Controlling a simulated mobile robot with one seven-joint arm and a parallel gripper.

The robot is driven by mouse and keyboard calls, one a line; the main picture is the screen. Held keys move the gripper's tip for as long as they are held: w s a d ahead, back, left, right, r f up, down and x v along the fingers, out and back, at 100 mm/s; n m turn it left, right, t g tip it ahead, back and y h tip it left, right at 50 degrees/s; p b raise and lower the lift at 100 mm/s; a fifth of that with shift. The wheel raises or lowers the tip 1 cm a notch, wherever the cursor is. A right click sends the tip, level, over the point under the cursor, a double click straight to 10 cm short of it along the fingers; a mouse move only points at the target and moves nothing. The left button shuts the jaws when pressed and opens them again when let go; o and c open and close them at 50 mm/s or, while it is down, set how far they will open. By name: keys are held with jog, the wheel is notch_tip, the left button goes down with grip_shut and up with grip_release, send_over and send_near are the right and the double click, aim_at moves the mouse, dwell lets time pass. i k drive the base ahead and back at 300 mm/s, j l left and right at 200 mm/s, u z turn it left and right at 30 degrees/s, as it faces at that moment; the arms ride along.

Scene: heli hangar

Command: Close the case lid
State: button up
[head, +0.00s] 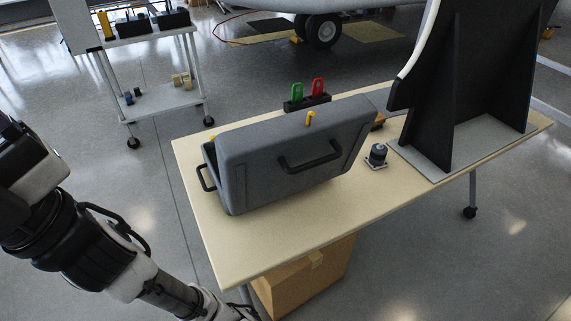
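A dark grey case (230,190) stands on the light wooden table. Its lid (285,145) is raised and tilted, with its broad outer face and a black handle (310,157) towards me. A gap shows at the left end between lid and case body, beside another black handle (207,178). A yellow piece (310,118) sits on the lid's upper part. The inside of the case is hidden behind the lid. Parts of my arm show at the left, apart from the case. My gripper is not in view.
A tall black bracket on a grey plate (430,165) stands at the table's right. A small black round part (377,155) sits between it and the case. Green and red clips (307,92) stand behind the case. The table's (250,245) front strip is clear. A cardboard box (300,285) is below.

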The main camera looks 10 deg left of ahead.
aim_at(261, 163)
jog(key=i+l+u, duration=0.15)
jog(key=l+u, duration=0.45)
jog(key=l, duration=0.2)
jog(key=k+l, duration=0.1)
jog(key=l, duration=0.35)
jog(key=k+l, duration=0.1)
jog(key=l, duration=0.35)
